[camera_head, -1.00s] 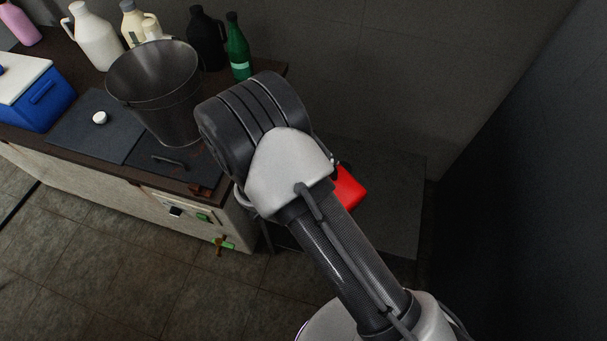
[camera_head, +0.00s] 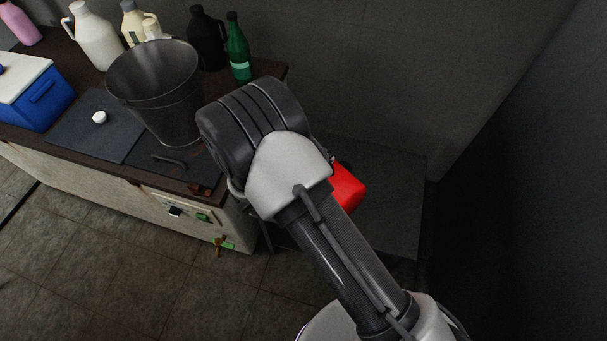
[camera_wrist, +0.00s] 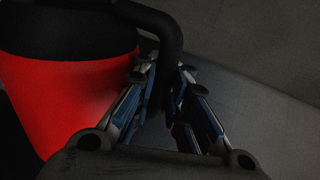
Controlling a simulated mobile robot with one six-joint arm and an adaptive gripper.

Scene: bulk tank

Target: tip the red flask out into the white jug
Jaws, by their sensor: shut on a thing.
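The red flask (camera_wrist: 75,95) fills the left of the wrist view, with a dark upper part and a dark handle that curves over to the right. My gripper (camera_wrist: 167,90) is shut on this handle, its blue-padded fingers on either side of it. In the head view the red flask (camera_head: 349,187) shows only in part, behind my arm and off the right end of the counter. My gripper is hidden there by the arm. White jugs stand at the back of the counter: a large one (camera_head: 97,38) and, partly hidden behind the bucket, a smaller white container (camera_head: 152,30).
A metal bucket (camera_head: 160,90) stands on the counter (camera_head: 283,72), close to my arm. A green bottle (camera_head: 238,48), a black jug (camera_head: 205,38), a cream jug (camera_head: 130,20) and a blue cool box (camera_head: 40,95) are also there. A wall rises at the right.

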